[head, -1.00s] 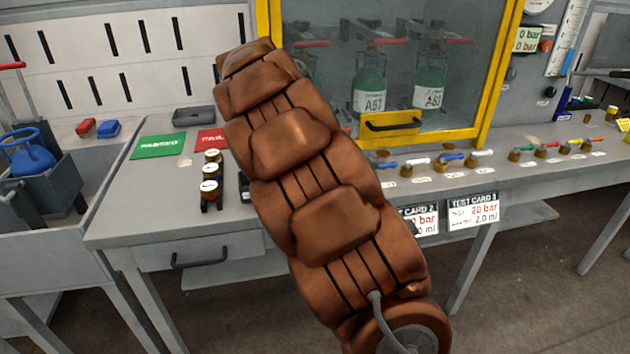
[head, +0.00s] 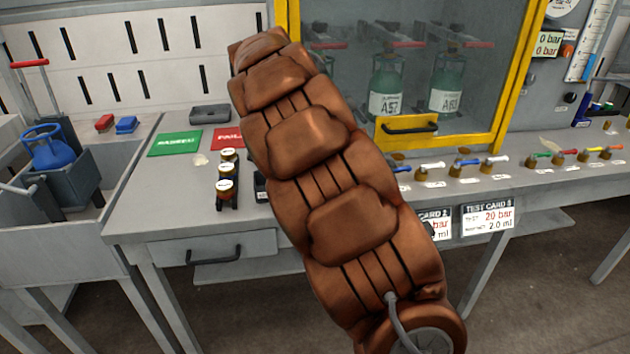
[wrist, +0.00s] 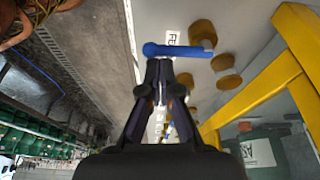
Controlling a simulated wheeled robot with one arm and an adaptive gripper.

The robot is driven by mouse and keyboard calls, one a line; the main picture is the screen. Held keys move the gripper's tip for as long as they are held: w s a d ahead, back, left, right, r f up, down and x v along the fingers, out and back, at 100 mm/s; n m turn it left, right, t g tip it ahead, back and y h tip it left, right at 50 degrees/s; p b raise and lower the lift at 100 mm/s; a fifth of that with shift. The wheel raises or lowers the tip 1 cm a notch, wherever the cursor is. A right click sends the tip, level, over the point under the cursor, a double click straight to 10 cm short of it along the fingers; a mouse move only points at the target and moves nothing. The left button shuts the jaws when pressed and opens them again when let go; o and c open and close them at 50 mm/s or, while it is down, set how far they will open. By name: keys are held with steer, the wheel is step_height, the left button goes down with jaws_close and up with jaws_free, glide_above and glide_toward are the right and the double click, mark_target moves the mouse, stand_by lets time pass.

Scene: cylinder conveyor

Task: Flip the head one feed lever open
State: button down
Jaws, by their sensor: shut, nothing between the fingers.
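In the wrist view my gripper (wrist: 160,78) is shut and empty, its dark fingertips just below a blue lever (wrist: 178,50). I cannot tell whether they touch it. The lever lies across the picture, its rounded end at the left, beside a brass fitting (wrist: 202,33). A label (wrist: 172,38) next to it seems to begin with "FE"; the rest is hidden. In the head view a blue lever (head: 403,170) shows partly behind my arm, in a row with another blue lever (head: 467,162) and white ones (head: 432,165). My gripper is hidden there.
A yellow-framed cabinet (head: 505,100) with green cylinders stands behind the lever row; its frame (wrist: 262,88) is close on the right in the wrist view. Test cards (head: 488,217) hang at the bench front. Further coloured levers (head: 565,153) stand to the right.

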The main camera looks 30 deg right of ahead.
steer(key=p+v, duration=0.3)
steer(key=v, duration=0.4)
steer(key=shift+d+r, duration=0.15)
steer(key=shift+r, duration=0.1)
steer(key=shift+s, duration=0.1)
steer(key=s+a+f+n+g+y, duration=0.1)
steer(key=s+a+f+n, duration=0.3)
steer(key=s+n, duration=0.55)
steer(key=s+a+f+n+y, duration=0.1)
steer(key=s+a+f+n, duration=0.35)
steer(key=s, duration=0.95)
steer(key=s+a+f+n+g+y, duration=0.1)
steer(key=s+a+f+n, duration=0.5)
steer(key=s, duration=0.5)
step_height(320, 180, up, 23)
steer(key=d+n+t+p, duration=0.1)
steer(key=p, duration=1.8)
steer(key=shift+d, duration=0.25)
steer(key=shift+d+f, duration=0.1)
